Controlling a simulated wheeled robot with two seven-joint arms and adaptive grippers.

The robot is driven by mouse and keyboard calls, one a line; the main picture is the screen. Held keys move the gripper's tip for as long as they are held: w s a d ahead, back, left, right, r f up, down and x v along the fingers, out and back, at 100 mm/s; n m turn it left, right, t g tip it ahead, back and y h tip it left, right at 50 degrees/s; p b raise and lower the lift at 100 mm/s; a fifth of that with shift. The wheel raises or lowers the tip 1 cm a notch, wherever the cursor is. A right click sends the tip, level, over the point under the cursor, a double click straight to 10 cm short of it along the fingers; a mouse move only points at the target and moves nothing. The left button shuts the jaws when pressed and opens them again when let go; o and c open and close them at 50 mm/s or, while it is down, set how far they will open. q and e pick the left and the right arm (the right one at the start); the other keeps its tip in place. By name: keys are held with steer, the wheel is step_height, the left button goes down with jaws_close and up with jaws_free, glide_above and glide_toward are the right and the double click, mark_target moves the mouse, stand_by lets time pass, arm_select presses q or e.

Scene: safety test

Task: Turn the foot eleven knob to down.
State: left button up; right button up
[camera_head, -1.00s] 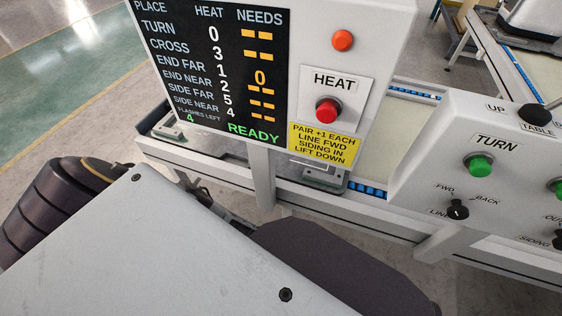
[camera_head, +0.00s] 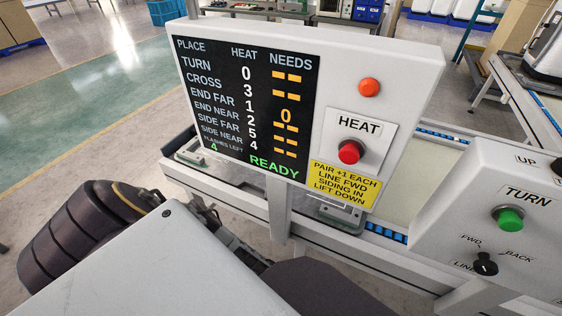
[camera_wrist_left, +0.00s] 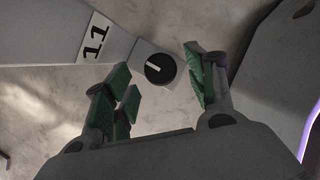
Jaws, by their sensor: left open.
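In the left wrist view, a round black knob (camera_wrist_left: 160,69) with a white pointer line sits on a grey block. A white label reading "11" (camera_wrist_left: 95,38) is on the same grey part, left of the knob. My left gripper (camera_wrist_left: 163,88) is open, with its green-padded fingers on either side of the knob. I cannot tell whether a finger touches it. The line runs toward the knob's left side; no position words show beside it. In the head view this knob is not visible. My right gripper is not in view.
A status board (camera_head: 245,105) reads READY, with a red HEAT button (camera_head: 350,152) and an orange lamp (camera_head: 369,87). At right, a control box carries a green TURN button (camera_head: 509,218) and a black LINE knob (camera_head: 485,263). A conveyor frame runs behind them.

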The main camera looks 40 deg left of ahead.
arm_select(q)
steer(key=v, duration=1)
steer(key=shift+r, duration=0.2)
stand_by(0.6)
stand_by(0.7)
